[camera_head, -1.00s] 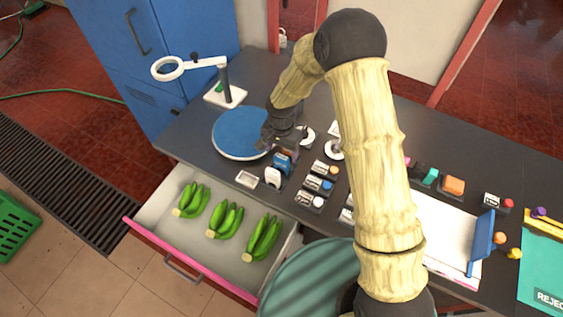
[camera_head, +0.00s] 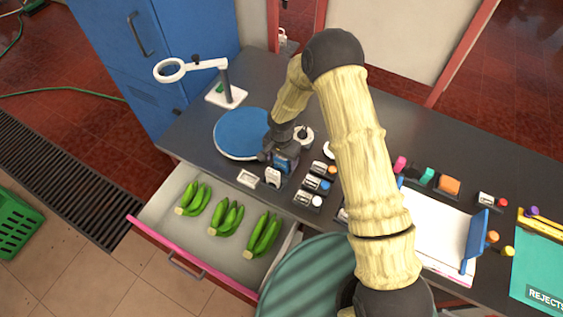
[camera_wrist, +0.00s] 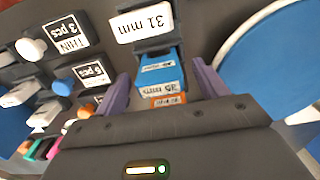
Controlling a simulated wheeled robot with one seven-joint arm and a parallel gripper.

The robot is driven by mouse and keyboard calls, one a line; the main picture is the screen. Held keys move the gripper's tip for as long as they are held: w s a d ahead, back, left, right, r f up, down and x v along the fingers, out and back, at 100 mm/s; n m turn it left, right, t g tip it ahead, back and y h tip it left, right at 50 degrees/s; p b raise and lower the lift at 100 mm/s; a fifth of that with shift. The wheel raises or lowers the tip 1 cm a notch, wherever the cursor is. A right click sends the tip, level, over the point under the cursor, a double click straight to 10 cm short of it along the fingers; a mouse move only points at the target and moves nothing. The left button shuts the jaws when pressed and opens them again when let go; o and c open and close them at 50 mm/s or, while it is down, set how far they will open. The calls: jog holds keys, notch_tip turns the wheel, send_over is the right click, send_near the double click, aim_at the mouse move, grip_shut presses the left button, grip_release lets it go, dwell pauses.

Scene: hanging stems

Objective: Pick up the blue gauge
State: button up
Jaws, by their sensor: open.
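The blue gauge (camera_head: 286,166) stands on the dark counter behind the open drawer, partly hidden by my gripper (camera_head: 282,157) in the head view. My gripper (camera_wrist: 161,90) is open, with one purple finger on each side of the blue gauge. Gaps show between the fingers and the gauge, so it is not gripped.
A white gauge (camera_head: 273,177) with a "31 mm" label (camera_wrist: 142,24) stands close by. The open drawer (camera_head: 165,195) holds green bananas (camera_head: 228,216).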

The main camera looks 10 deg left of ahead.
jog(key=c, duration=1)
notch_tip(320, 180, up, 9)
jog(key=b, duration=0.3)
jog(key=shift+r, duration=0.55)
jog(key=shift+r, duration=0.1)
